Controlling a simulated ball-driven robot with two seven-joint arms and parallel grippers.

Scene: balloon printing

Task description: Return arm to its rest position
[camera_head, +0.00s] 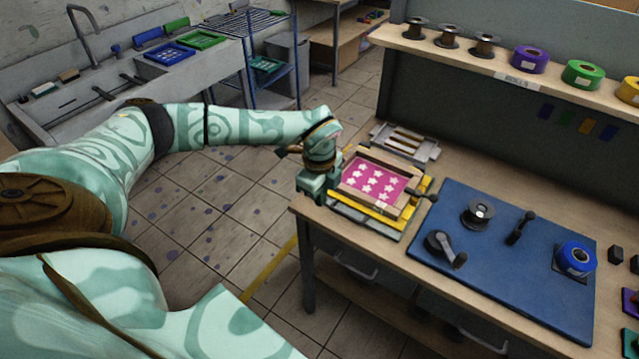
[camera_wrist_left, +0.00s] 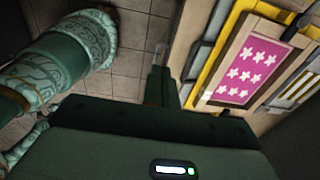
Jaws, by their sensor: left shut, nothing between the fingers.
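My left arm reaches in from the left in the head view. Its gripper (camera_head: 318,186) is at the table's near left corner, beside the left edge of the printing frame. The gripper also shows in the left wrist view (camera_wrist_left: 165,88), with its fingers together and nothing between them. The wooden screen frame (camera_head: 370,182) holds a pink sheet with white stars and sits on a yellow base. It also shows at the right of the wrist view (camera_wrist_left: 248,72), apart from the fingers. My right gripper is not in view.
The wooden workbench (camera_head: 455,170) carries a blue mat (camera_head: 500,285) with a reel, crank and blue roll. A grey rack (camera_head: 405,142) lies behind the frame. A shelf (camera_head: 515,75) with spools runs above. A sink counter (camera_head: 120,90) stands at back left. Tiled floor (camera_head: 215,205) is open between.

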